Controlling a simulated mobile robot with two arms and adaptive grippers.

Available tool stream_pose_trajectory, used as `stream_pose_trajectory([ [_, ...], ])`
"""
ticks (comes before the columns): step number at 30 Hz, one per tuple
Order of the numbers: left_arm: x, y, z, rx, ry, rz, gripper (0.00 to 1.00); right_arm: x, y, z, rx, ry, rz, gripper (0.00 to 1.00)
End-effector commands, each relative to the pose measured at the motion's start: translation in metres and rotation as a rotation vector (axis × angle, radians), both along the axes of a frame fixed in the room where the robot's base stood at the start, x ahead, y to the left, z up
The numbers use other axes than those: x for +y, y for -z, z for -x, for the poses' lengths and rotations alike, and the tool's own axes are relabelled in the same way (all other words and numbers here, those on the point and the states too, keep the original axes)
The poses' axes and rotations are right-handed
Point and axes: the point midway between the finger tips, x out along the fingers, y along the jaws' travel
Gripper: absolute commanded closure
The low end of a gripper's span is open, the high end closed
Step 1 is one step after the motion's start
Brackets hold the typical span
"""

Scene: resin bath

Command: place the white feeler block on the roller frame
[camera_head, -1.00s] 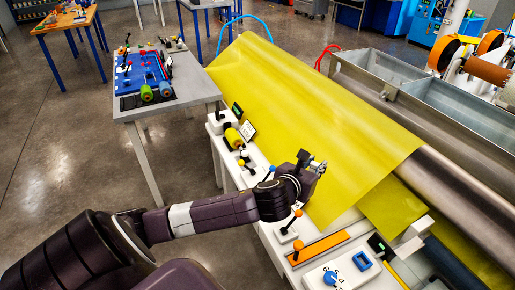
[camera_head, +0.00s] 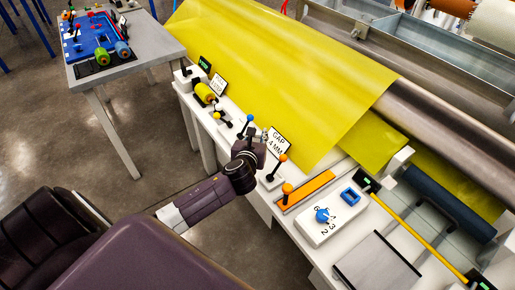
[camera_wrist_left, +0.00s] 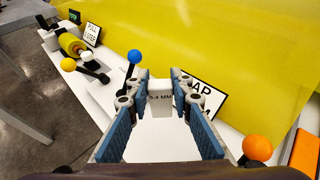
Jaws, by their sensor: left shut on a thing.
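My left gripper (camera_head: 262,146) is over the white front ledge, just in front of the GAP sign (camera_head: 279,141). The fingers hide the block in the head view. The white ledge (camera_head: 232,112), which looks like the front of the roller frame, carries levers and signs. A steel roller (camera_head: 445,135) lies behind it. My right gripper is not in view.
A blue-knobbed lever (camera_wrist_left: 134,57) stands left of the gripper and an orange-knobbed lever (camera_wrist_left: 257,149) right. A yellow sheet (camera_head: 290,70) hangs close behind. An orange strip (camera_head: 305,190) and a white dial panel (camera_head: 327,217) lie further right on the ledge.

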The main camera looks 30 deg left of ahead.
Motion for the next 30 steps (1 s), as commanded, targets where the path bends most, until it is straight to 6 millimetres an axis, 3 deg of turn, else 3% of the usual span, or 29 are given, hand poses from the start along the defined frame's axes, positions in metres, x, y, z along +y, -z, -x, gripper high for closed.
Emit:
stream_pose_trajectory([
  [14, 0.0, 0.06, 0.0, 0.001, 0.0, 0.001, 1.0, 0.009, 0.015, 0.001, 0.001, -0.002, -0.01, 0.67],
  [27, 0.0, 0.066, 0.0, -0.001, 0.001, 0.0, 1.0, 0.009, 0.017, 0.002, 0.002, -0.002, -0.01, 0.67],
  [28, 0.0, 0.066, 0.0, 0.0, 0.001, 0.0, 0.79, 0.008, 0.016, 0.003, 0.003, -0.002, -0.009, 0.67],
  [30, 0.0, 0.066, 0.0, -0.001, 0.001, 0.0, 0.71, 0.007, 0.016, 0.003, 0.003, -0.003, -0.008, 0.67],
])
